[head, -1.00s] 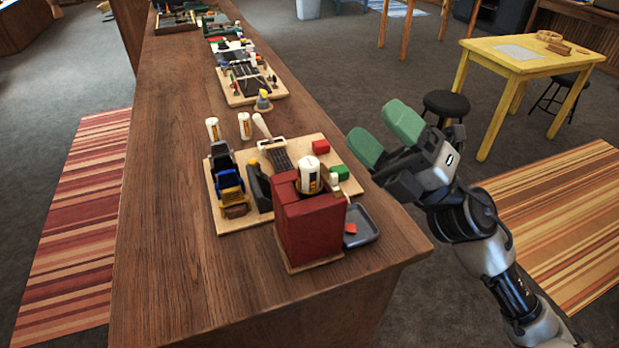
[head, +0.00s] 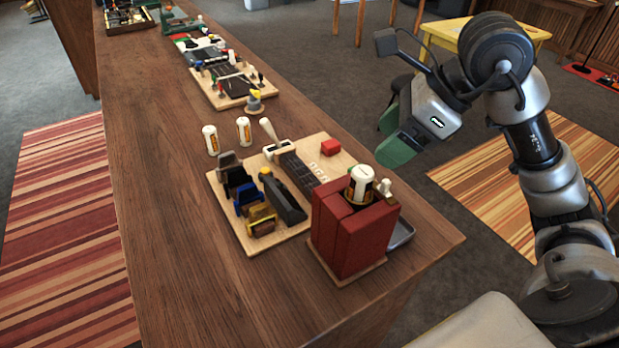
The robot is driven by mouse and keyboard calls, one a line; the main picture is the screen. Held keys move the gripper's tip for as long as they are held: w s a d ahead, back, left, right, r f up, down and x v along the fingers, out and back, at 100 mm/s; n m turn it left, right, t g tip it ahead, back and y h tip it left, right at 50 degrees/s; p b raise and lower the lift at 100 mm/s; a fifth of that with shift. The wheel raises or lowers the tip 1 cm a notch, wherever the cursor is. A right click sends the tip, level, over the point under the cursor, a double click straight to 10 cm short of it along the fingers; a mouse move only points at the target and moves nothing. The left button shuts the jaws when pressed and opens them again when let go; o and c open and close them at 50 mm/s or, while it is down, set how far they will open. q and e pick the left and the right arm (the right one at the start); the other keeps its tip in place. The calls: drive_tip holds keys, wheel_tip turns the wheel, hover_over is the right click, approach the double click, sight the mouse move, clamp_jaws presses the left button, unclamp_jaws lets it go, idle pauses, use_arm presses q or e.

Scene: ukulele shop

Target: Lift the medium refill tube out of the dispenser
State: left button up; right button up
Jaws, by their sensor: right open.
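The dispenser (head: 350,236) is a red block on a thin wooden base near the front right end of the long counter. A white tube with a dark and yellow label, the refill tube (head: 361,181), stands upright in its top, its lower part hidden. A smaller white-topped piece (head: 385,187) shows just right of it. My right gripper (head: 391,138) has green fingers and is open and empty. In the picture it is above and right of the dispenser, apart from it, and one finger partly overlaps the other. My left gripper is not in view.
Two more white tubes (head: 210,139) stand on the counter (head: 165,225). A wooden board (head: 262,239) left of the dispenser holds a fretboard, a red block and coloured holders. A grey tray (head: 402,236) is partly hidden behind the dispenser. The counter's left side is clear.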

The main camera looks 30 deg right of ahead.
sight(371, 173)
wheel_tip(371, 173, down, 2)
drive_tip(key=shift+s+f, duration=0.1)
drive_tip(key=shift+s, duration=0.05)
wheel_tip(371, 173, down, 2)
drive_tip(key=shift+d+f+p, duration=0.1)
drive_tip(key=shift+p, duration=0.35)
drive_tip(key=p+x, duration=0.1)
drive_tip(key=x, duration=0.1)
drive_tip(key=a+p+x, duration=0.1)
drive_tip(key=x, duration=0.1)
drive_tip(key=shift+w+a+f, duration=0.15)
drive_tip(key=shift+w+f, duration=0.05)
drive_tip(key=shift+f, duration=0.3)
drive_tip(key=shift+w, duration=0.1)
drive_tip(key=c, duration=0.9)
drive_tip(key=shift+c, duration=0.6)
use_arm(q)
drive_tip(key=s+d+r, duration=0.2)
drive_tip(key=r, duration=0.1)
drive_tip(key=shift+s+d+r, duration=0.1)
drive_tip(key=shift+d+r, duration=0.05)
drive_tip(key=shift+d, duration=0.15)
